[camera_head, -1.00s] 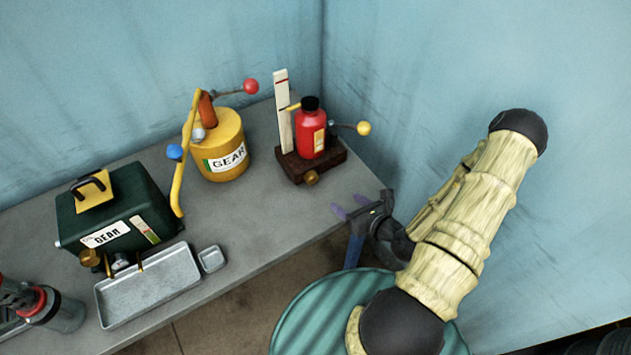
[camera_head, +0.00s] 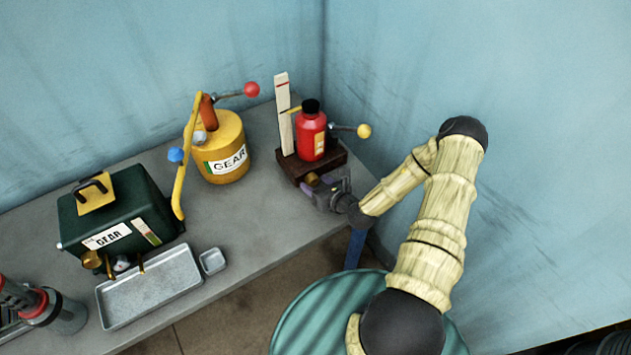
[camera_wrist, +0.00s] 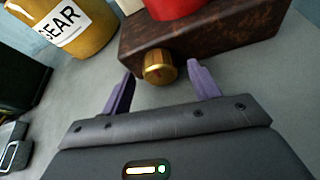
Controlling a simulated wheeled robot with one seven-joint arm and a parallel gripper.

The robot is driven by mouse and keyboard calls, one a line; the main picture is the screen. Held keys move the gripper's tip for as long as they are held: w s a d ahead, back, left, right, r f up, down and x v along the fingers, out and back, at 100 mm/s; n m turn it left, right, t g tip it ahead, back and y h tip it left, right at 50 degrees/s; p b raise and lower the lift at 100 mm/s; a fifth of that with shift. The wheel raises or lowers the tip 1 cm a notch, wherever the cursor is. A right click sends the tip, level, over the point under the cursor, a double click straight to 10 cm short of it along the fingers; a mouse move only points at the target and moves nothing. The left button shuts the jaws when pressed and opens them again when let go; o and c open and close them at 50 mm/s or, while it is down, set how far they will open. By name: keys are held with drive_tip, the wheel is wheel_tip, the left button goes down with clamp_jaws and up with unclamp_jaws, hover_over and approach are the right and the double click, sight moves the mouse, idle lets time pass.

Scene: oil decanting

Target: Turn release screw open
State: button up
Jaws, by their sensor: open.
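The release screw is a brass knurled knob (camera_wrist: 159,67) on the front of a dark brown wooden base (camera_wrist: 200,36). In the head view the knob (camera_head: 312,179) is partly covered by my gripper (camera_head: 313,186). A red bottle (camera_head: 311,138) with a black cap stands on the base (camera_head: 331,158), with a lever ending in a yellow ball (camera_head: 364,131). In the wrist view my gripper (camera_wrist: 162,82) is open, its purple fingers on either side of the knob with gaps visible. I cannot tell how deep the fingers reach along it.
A yellow GEAR can (camera_head: 225,145) is to the left, then a green GEAR box (camera_head: 115,217), a metal tray (camera_head: 150,287) and a small dish (camera_head: 212,261). Bare grey table (camera_head: 250,220) lies in front.

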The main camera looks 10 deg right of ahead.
drive_tip(key=shift+w+a+f, duration=0.2)
drive_tip(key=shift+w, duration=0.25)
drive_tip(key=shift+c, duration=0.4)
drive_tip(key=c, duration=0.9)
drive_tip(key=shift+d+m+y+p, duration=0.1)
drive_tip(key=shift+m+y+p, duration=0.25)
drive_tip(key=shift+m+y, duration=0.55)
drive_tip(key=o, duration=1)
